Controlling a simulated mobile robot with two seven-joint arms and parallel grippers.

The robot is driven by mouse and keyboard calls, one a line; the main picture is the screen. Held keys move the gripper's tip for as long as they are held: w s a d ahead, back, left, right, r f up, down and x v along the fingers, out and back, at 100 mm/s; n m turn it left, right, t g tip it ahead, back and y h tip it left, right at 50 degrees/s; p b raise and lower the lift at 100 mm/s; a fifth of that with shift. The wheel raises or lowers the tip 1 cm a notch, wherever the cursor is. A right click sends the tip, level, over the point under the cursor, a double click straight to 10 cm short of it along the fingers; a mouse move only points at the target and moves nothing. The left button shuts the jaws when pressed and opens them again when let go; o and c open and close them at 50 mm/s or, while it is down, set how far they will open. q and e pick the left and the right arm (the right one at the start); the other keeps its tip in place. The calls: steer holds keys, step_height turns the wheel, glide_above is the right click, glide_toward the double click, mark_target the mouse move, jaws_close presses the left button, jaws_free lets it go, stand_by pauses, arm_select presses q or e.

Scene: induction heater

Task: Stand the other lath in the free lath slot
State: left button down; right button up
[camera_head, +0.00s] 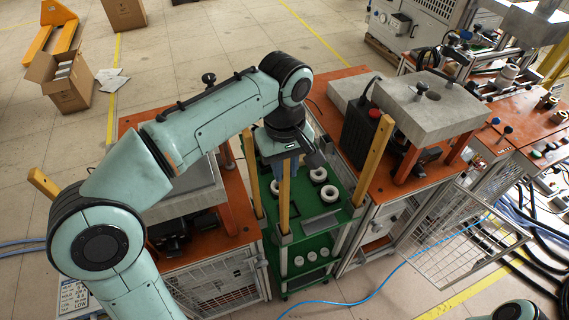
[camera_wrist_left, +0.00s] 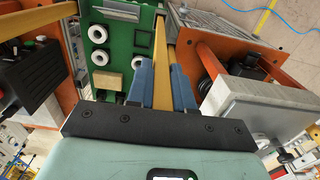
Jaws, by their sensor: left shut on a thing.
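My left gripper (camera_head: 284,160) hangs over the green cart (camera_head: 322,262) and is shut on a yellow lath (camera_head: 285,195). In the left wrist view this lath (camera_wrist_left: 160,60) runs between the blue fingers (camera_wrist_left: 162,85). It is nearly upright, and its lower end is by a grey holder (camera_head: 283,239) at the cart's front left; I cannot tell whether it sits inside. Another lath (camera_head: 373,160) stands tilted at the cart's right corner. A further yellow lath (camera_head: 248,170) rises at the cart's left side. My right gripper is out of view.
Orange tables flank the cart closely; the right one carries a black box (camera_head: 361,139) and a grey block (camera_head: 430,107). A blue cable (camera_head: 375,288) crosses the floor in front.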

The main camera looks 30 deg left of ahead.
arm_select(q)
steer(key=c, duration=0.9)
jaws_free()
step_height(320, 180, up, 12)
steer(key=p, duration=0.4)
steer(key=shift+w, duration=0.15)
steer(key=shift+r+p, duration=0.3)
steer(key=shift+r, duration=0.45)
steer(key=shift+s, duration=0.2)
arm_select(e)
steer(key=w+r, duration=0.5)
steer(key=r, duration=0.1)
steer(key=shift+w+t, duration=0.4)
